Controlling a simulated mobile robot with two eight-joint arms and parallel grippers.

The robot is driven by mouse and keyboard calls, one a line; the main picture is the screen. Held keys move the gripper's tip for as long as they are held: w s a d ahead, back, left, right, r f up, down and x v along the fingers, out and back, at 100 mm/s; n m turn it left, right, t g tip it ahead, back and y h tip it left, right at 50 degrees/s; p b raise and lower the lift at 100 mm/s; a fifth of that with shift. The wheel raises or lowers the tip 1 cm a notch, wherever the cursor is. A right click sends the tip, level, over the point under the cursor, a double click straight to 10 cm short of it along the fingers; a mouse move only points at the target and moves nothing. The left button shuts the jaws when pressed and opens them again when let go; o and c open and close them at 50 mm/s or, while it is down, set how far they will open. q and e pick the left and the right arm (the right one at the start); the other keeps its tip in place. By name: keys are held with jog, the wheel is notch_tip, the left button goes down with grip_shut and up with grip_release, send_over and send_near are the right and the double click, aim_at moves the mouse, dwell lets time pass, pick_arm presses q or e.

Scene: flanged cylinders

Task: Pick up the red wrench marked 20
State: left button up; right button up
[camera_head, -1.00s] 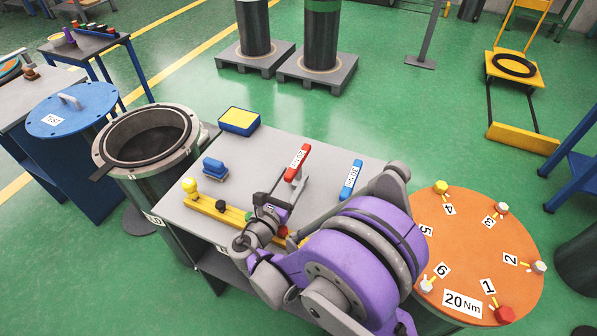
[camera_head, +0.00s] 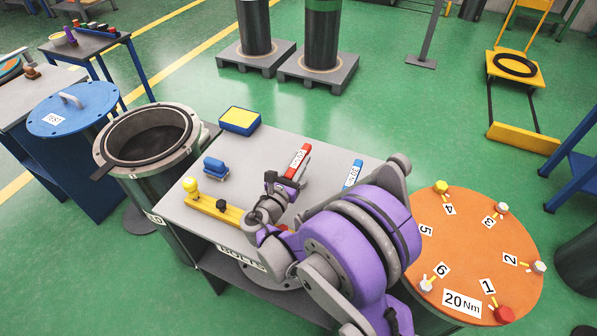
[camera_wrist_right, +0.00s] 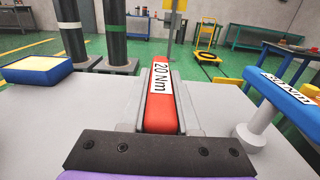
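The red wrench (camera_head: 299,159) lies on the grey table top, its white label reading 20 Nm in the wrist view (camera_wrist_right: 161,105). My right gripper (camera_head: 285,180) is at the wrench's near end. In the wrist view its two grey fingers (camera_wrist_right: 161,100) lie close along both sides of the red wrench, with no clear gap, so it looks shut on it. Part of the wrench is hidden by the gripper in the head view. My left gripper is not in view.
A blue wrench (camera_head: 353,174) lies to the right, partly behind my right arm. A blue-and-yellow box (camera_head: 239,120), a small blue item (camera_head: 214,167) and a yellow bar (camera_head: 212,208) share the table (camera_head: 250,160). An orange round plate (camera_head: 470,240) with bolts stands to the right.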

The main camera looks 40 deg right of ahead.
grip_shut()
notch_tip(320, 180, up, 10)
jog(key=shift+r+p, duration=0.1)
jog(key=shift+p, duration=1)
